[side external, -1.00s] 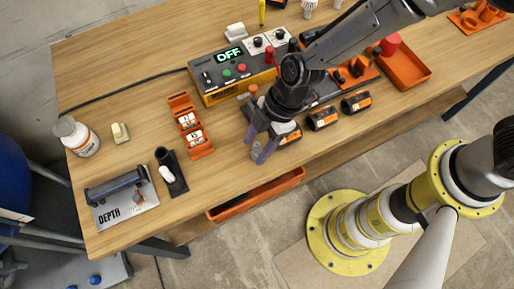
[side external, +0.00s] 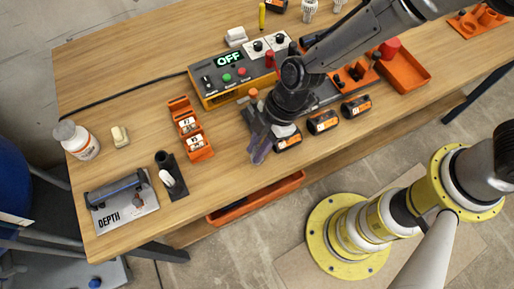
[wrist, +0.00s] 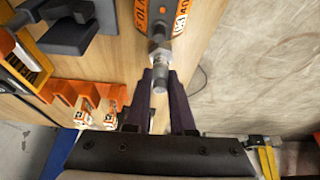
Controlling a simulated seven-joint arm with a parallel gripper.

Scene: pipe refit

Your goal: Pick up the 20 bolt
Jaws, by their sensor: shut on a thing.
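A grey metal bolt (wrist: 159,60) shows in the wrist view between the tips of my gripper (wrist: 160,76). My gripper is shut on it. A black block with an orange label (wrist: 168,14) lies just beyond the bolt; the label is partly cut off and I cannot read it surely. In the side view my gripper (side external: 260,150) points down near the table's front edge, left of the first orange-labelled block (side external: 288,143). Its fingers hide most of the bolt there. I cannot tell whether the bolt is clear of the table.
More orange-labelled blocks (side external: 322,121) stand to the right. An orange rack with white pieces (side external: 190,130) is on the left. A control box reading OFF (side external: 232,82) stands behind. An orange drawer (side external: 255,197) is below the front edge.

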